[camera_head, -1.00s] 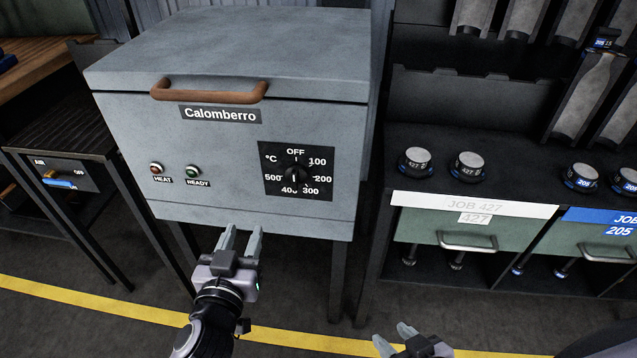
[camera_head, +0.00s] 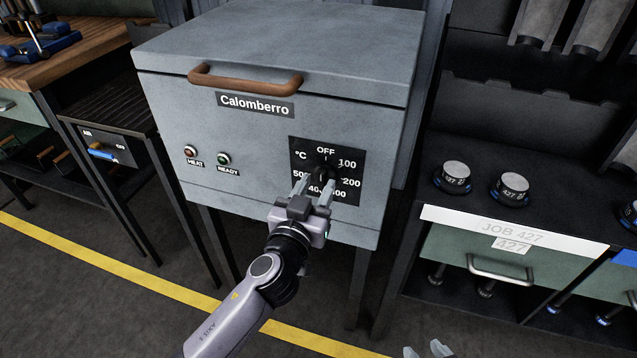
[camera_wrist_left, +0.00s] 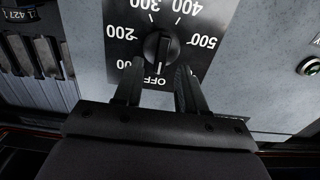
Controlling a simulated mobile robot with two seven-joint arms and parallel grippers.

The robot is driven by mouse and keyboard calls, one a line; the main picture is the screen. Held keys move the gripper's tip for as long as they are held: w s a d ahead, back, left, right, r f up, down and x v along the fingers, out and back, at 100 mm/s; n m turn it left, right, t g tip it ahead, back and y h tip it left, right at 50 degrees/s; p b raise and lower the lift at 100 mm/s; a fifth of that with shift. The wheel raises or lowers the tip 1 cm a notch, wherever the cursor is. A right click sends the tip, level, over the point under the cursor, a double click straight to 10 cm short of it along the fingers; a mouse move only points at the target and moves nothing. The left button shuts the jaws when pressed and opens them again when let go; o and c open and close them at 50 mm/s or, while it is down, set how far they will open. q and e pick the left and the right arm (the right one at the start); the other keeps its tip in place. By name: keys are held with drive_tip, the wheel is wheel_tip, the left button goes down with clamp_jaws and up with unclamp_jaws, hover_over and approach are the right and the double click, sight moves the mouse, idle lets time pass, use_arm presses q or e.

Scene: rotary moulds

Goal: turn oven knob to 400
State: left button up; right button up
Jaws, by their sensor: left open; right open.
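The black oven knob (camera_head: 322,171) is on a dark dial plate (camera_head: 348,192) at the right of the grey oven's front. In the left wrist view the knob (camera_wrist_left: 160,48) appears upside down, its grip bar roughly in line with OFF. The 400 mark (camera_wrist_left: 184,6) is at that view's top edge. My left gripper (camera_head: 315,184) is open in front of the dial; its fingers (camera_wrist_left: 157,78) straddle the knob's OFF side, and contact cannot be told. In the head view it partly covers the lower dial. My right gripper (camera_head: 428,350) shows only fingertips at the bottom edge.
The oven (camera_head: 270,50) has a wooden handle (camera_head: 245,82) above the dial, plus HEAT (camera_head: 190,151) and READY (camera_head: 223,158) lamps at left. A shelf with JOB 427 moulds (camera_head: 510,188) stands at right. A dark rack (camera_head: 105,100) stands at left.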

use_arm(q)
drive_tip(key=shift+x, duration=0.85)
clamp_jaws()
